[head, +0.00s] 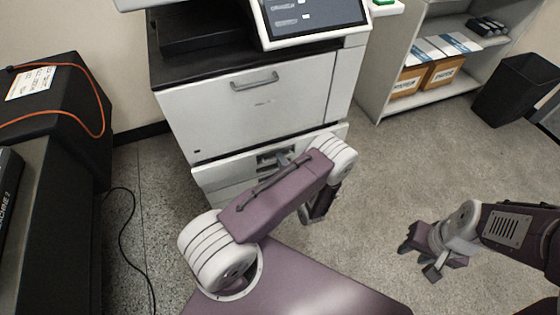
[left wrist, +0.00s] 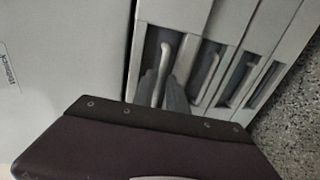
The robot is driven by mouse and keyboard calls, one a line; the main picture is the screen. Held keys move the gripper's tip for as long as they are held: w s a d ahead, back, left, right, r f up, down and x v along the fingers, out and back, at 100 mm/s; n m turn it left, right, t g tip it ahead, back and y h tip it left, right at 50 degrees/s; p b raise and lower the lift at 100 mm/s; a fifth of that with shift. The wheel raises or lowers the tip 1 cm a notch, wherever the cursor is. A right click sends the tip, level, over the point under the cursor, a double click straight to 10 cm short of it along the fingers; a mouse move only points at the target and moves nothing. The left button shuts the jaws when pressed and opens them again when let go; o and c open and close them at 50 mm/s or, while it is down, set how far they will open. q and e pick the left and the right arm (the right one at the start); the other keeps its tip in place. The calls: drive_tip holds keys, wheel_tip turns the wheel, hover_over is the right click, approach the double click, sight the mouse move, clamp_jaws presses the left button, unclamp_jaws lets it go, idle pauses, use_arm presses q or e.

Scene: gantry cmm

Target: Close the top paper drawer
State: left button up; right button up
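The white printer (head: 250,105) stands in front of me. Its top paper drawer (head: 215,175) is below the big front door and appears to stick out a little, with a dark gap above it. My left gripper (head: 284,159) is at this drawer's recessed handle, partly hidden by my arm. In the left wrist view the grey fingers (left wrist: 164,92) lie around or beside the light handle bar (left wrist: 165,68); whether they grip it is unclear. My right gripper (head: 420,262) is open and empty above the floor at the right.
Lower drawers (left wrist: 242,78) sit beside the top one in the left wrist view. A shelf (head: 440,92) with paper boxes and a black bin (head: 515,88) are at the right. A black case (head: 75,115) with an orange cable is at the left. Open floor lies right of the printer.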

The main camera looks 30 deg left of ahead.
use_arm(q)
drive_tip(key=shift+x, duration=0.85)
drive_tip(key=shift+c, duration=0.4)
clamp_jaws()
idle(0.4)
